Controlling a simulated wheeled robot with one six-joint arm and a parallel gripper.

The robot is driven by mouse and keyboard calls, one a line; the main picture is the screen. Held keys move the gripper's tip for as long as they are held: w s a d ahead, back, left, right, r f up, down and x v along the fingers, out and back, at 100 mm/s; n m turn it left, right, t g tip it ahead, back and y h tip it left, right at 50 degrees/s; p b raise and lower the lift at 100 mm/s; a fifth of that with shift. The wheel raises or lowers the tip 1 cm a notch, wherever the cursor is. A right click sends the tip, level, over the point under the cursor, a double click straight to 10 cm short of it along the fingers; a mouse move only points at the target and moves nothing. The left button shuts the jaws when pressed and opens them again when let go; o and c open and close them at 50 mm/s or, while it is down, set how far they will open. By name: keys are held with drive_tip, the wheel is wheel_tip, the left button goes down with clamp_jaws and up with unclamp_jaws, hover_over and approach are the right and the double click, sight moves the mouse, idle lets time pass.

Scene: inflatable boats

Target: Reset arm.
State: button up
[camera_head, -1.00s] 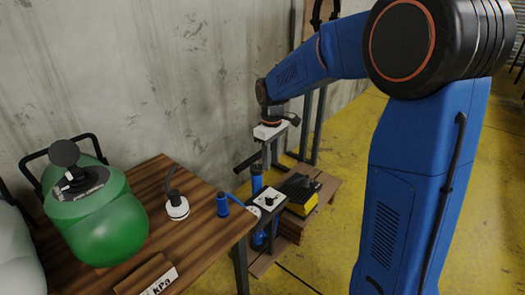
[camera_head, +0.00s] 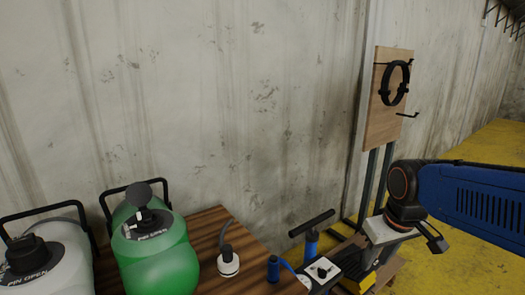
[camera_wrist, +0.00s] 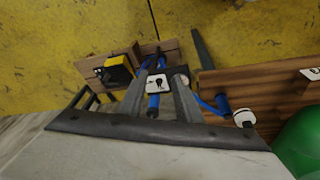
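My gripper (camera_wrist: 160,78) shows in the wrist view with its two grey fingers apart and nothing held between them. Seen past the fingers are a blue hand pump (camera_wrist: 153,103) and a small white-topped box (camera_wrist: 157,82); these lie beyond the gripper. In the head view, my arm comes in from the right edge and bends down at the wrist. The pale gripper body is there at the lower right, beside the pump (camera_head: 311,244); the fingertips are not clear in that view.
A green tank (camera_head: 160,260) and a white tank (camera_head: 50,262) stand at lower left. A wooden table (camera_head: 208,225) holds a white round cap (camera_head: 228,263). A yellow-and-black box (camera_wrist: 118,70) sits on a low wooden stand. A board (camera_head: 385,125) with a black ring stands by the wall.

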drive_tip(key=s+d+f+m+t, duration=0.1)
drive_tip(key=s+f+m, duration=0.1)
drive_tip(key=s, duration=0.9)
drive_tip(key=shift+d+m+t, duration=0.2)
drive_tip(key=shift+m+t, duration=0.1)
drive_tip(key=shift+t, duration=0.1)
